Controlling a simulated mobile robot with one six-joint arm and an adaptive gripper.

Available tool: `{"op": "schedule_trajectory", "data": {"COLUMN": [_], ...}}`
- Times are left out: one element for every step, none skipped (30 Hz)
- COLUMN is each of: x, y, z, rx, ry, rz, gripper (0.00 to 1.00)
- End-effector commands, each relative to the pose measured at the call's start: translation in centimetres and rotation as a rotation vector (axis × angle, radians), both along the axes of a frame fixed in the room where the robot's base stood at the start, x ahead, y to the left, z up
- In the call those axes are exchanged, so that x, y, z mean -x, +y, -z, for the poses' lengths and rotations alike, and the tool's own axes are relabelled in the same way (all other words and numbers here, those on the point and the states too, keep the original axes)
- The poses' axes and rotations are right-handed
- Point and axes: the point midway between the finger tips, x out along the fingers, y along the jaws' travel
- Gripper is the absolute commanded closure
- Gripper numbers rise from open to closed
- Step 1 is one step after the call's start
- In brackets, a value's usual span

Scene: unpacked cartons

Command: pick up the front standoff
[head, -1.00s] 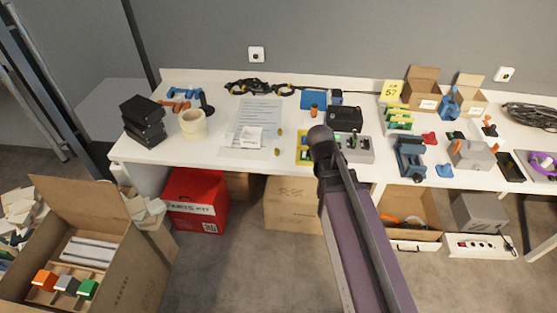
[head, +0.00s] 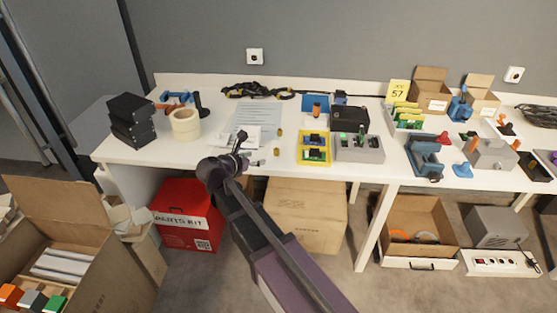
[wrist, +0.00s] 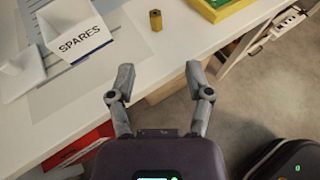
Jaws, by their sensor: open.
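The front standoff (head: 277,152) is a small brass-coloured post near the front edge of the white table, left of the yellow tray. A second, similar standoff (head: 279,132) stands behind it. My gripper (head: 250,150) is open and empty over the table's front edge, to the left of the front standoff. In the wrist view one brass standoff (wrist: 155,20), which looks like the front one, is beyond the open fingertips (wrist: 157,78) and roughly centred between them. The gripper does not touch it.
A white SPARES box (wrist: 75,32) is left of the standoff in the wrist view. The yellow tray (head: 302,157) with boards is to its right, beside a grey fixture (head: 362,155). A tape roll (head: 185,125) and black boxes stand farther left. Bare tabletop surrounds the standoffs.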

Motion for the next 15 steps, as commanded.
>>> {"op": "schedule_trajectory", "data": {"x": [-0.01,0.01,0.01,0.01,0.02,0.02,0.02,0.03,0.03,0.03,0.03,0.03,0.01,-0.01,-0.08], "y": [0.54,0.69,0.81,0.86,0.88,0.88,0.86,0.86,0.85,0.85,0.85,0.84,0.84,0.82,0.77], "z": [0.2,0.15,0.09,0.04,0.0,-0.02,-0.04,-0.04,-0.04,-0.04,-0.03,-0.02,-0.01,0.02,0.08], "rx": [0.017,0.025,0.033,0.037,0.038,0.039,0.038,0.038,0.038,0.036,0.036,0.036,0.036,0.036,0.036], "ry": [0.0,0.0,0.001,0.001,0.002,0.001,0.002,0.001,0.001,0.002,0.002,0.002,0.001,0.001,0.001], "rz": [-0.015,-0.021,-0.026,-0.028,-0.029,-0.029,-0.029,-0.029,-0.029,-0.028,-0.028,-0.028,-0.028,-0.028,-0.028], "gripper": [0.34,0.34,0.34,0.34,0.34,0.34,0.34,0.34,0.34,0.34,0.34,0.34,0.34,0.34,0.34]}}
